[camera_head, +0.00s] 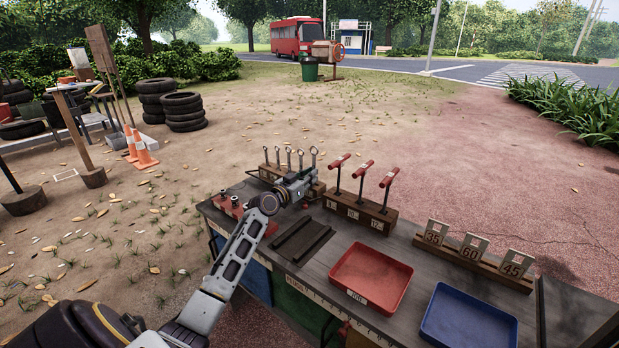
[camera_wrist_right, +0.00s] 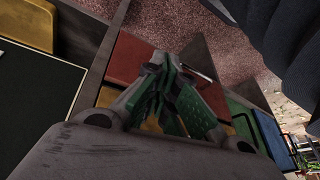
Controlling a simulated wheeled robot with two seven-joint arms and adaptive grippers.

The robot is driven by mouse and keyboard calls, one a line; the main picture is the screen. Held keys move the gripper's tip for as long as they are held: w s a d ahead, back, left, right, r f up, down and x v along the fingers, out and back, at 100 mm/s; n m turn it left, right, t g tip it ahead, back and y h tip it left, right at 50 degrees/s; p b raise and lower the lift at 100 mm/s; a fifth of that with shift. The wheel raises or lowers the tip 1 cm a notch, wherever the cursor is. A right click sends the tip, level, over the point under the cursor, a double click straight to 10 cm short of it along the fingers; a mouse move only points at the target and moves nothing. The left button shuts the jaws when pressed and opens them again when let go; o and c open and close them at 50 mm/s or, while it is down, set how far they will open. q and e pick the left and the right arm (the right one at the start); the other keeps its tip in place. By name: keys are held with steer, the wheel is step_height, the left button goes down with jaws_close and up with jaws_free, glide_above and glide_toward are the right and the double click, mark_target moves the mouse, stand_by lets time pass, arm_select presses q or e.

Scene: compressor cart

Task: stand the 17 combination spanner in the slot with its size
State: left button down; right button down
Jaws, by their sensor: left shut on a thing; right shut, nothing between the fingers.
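The wooden spanner rack (camera_head: 268,172) stands at the back left of the cart top, with several spanners upright in it, ring ends up. My left gripper (camera_head: 304,181) is at the right end of this rack, shut on a spanner (camera_head: 314,158) that stands upright with its ring end up. The gripper hides the spanner's lower end, so I cannot tell whether it is in a slot. The size marks are too small to read. My right gripper (camera_wrist_right: 178,88) shows only in the right wrist view, shut and empty, its green-padded fingers together.
A wooden block (camera_head: 358,213) with red T-handled tools stands right of my left gripper. A dark ridged mat (camera_head: 302,240), a red tray (camera_head: 371,277) and a blue tray (camera_head: 468,318) lie in front. A rack with numbered plates (camera_head: 474,258) stands at the right.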

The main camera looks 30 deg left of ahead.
mark_target(313, 148)
arm_select(q)
steer(key=c, duration=1.4)
jaws_free()
steer(key=shift+r, duration=5)
steer(key=shift+r, duration=0.15)
arm_select(e)
steer(key=shift+f, duration=0.1)
